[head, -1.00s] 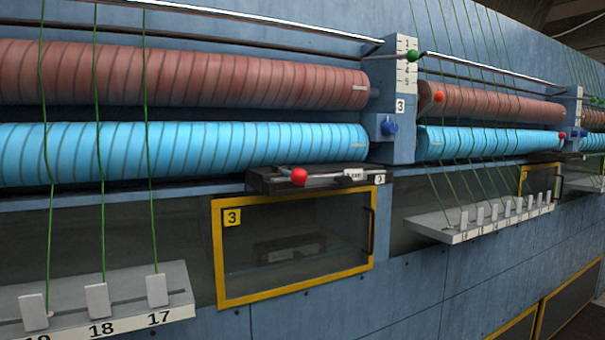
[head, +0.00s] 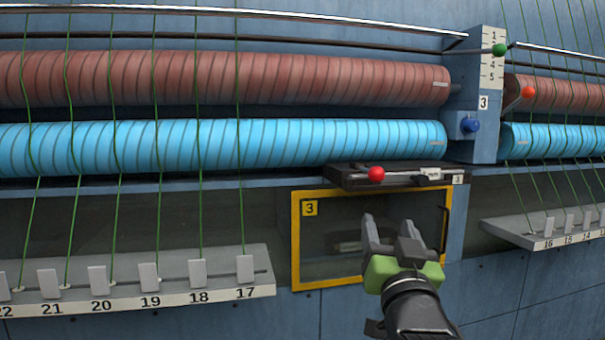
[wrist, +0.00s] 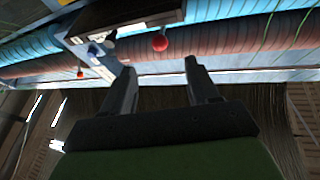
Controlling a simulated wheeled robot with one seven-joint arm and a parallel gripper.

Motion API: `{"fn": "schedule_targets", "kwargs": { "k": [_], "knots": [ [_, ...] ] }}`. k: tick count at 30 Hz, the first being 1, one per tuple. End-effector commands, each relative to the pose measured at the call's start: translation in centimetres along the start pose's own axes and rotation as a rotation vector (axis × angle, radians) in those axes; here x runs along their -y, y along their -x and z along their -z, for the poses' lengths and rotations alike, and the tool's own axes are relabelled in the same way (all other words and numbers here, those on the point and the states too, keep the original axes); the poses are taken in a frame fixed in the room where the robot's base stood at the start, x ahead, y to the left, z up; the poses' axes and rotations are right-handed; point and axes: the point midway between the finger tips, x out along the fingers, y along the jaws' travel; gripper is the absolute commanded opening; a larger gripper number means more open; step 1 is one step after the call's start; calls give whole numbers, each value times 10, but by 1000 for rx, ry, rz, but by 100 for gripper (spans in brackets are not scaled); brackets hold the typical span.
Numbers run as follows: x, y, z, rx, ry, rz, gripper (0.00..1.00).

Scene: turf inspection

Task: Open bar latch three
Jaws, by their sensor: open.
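Bar latch three is a dark flat housing (head: 345,178) on the ledge above the yellow-framed window marked 3. A red ball knob (head: 376,174) sits at the left end of its metal bar, which lies roughly level. A small plate marked 3 is at the housing's right end. My gripper (head: 388,226) is open and empty, below the knob and in front of the window. In the wrist view, the red knob (wrist: 160,42) and dark housing (wrist: 112,20) show beyond the open fingers (wrist: 160,70), apart from them.
The yellow-framed window (head: 296,245) is partly hidden by my gripper. Blue rollers (head: 220,148) and red rollers (head: 230,78) run above. A numbered shelf (head: 150,290) juts out at left, another (head: 545,238) at right. A column (head: 487,110) carries green and blue knobs.

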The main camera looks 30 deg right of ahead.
Motion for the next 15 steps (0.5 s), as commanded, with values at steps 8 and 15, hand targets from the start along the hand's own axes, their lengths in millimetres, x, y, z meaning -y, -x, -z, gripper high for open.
{"fn": "schedule_targets", "kwargs": {
  "k": [8, 15],
  "knots": [
    [-7, -31, 13, -47, 1, -13, 60],
    [-7, -93, 17, -46, 1, -12, 60]
  ]
}}
